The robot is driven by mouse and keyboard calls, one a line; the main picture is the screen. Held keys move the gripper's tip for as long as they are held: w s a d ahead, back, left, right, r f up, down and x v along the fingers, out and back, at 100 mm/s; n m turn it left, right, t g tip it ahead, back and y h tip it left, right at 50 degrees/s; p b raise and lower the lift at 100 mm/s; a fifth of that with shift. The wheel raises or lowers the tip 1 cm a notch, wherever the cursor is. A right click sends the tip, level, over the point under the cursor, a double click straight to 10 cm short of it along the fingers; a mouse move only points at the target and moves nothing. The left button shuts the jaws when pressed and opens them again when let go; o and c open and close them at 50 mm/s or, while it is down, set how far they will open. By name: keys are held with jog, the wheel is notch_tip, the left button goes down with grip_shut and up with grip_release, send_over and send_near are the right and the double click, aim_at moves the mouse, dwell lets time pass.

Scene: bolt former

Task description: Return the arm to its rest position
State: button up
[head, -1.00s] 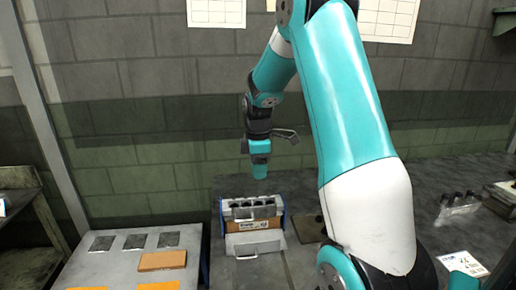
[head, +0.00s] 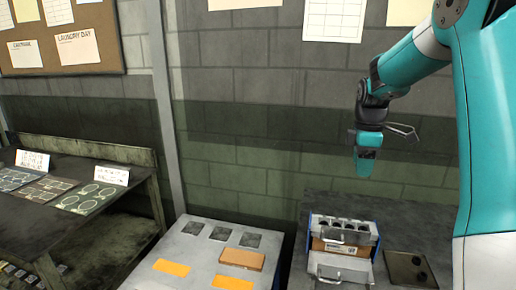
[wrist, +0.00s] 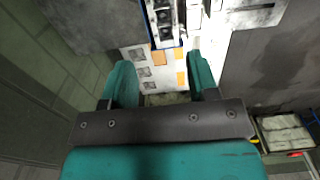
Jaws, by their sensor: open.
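My arm is teal and white and bends down from the upper right of the head view. My gripper (head: 366,160) hangs pointing down above the dark worktop, in front of the block wall. In the wrist view my gripper (wrist: 160,85) shows two teal fingers spread apart with nothing between them. Below it in the head view stands the holder box (head: 341,228) with a row of dark round holes and a metal handle plate in front. The gripper is clear of it.
A grey table (head: 196,262) with dark square pads, a brown block (head: 242,259) and orange pieces is left of the box. A dark bench (head: 85,170) with patterned sheets stands far left. A dark plate (head: 408,268) lies right of the box. The air around the gripper is free.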

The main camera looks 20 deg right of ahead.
jog(key=s+a+r+m+t+y, duration=0.1)
jog(key=s+a, duration=0.1)
jog(key=a, duration=0.9)
jog(key=s+a+r+y, duration=0.1)
jog(key=s+a, duration=0.2)
jog(key=a, duration=0.7)
jog(key=s+a+m+g+y, duration=0.1)
jog(key=s+a+m+y, duration=0.1)
jog(key=s+a, duration=1.3)
jog(key=shift+s+f, duration=0.2)
jog(key=shift+s, duration=0.05)
jog(key=shift+d, duration=0.1)
